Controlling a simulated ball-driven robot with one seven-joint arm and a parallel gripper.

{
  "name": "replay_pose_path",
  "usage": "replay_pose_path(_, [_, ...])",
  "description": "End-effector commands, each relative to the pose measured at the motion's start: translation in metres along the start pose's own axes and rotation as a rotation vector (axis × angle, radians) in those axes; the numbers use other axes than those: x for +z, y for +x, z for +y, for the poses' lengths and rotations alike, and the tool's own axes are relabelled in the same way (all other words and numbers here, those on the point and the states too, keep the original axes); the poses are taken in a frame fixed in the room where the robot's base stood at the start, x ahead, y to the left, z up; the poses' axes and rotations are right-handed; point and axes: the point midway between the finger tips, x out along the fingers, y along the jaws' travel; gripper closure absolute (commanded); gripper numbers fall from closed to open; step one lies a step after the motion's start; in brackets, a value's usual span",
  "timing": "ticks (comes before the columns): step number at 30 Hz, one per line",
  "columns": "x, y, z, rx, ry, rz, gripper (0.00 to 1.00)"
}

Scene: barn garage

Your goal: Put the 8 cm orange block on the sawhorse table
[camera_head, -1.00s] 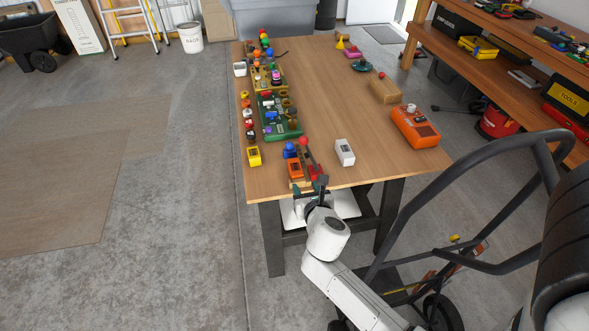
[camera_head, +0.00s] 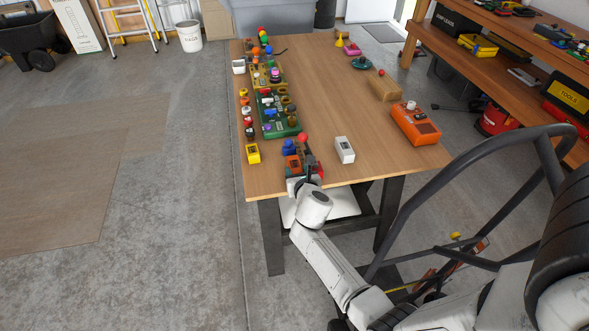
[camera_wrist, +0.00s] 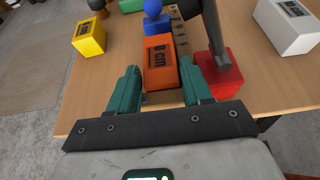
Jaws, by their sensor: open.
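The orange block (camera_wrist: 159,68), with dark "8 cm" lettering on top, sits near the front edge of the wooden table (camera_head: 340,95). In the head view the block (camera_head: 293,164) is partly hidden by my gripper (camera_head: 306,180). In the wrist view my gripper (camera_wrist: 161,72) is open. Its two green fingers lie on either side of the block's near part, with a gap visible on the right. I cannot tell how far down they reach. The table has dark legs; no other table is clearly a sawhorse table.
A yellow block (camera_head: 253,153) and a white block (camera_head: 345,150) stand farther out. The table's middle is clear.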

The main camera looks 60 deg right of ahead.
Motion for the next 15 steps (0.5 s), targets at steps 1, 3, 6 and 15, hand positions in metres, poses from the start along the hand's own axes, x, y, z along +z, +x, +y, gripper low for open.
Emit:
replay_pose_path(1, [-0.0001,0.0007,-0.0002,0.000,0.000,0.000,0.51])
replay_pose_path(3, [-0.0001,0.0005,-0.0003,0.000,-0.001,0.000,0.51])
replay_pose_path(6, [-0.0001,0.0003,-0.0002,0.000,-0.001,0.000,0.51])
replay_pose_path(15, [-0.0002,0.0001,-0.0002,0.000,0.000,0.001,0.80])
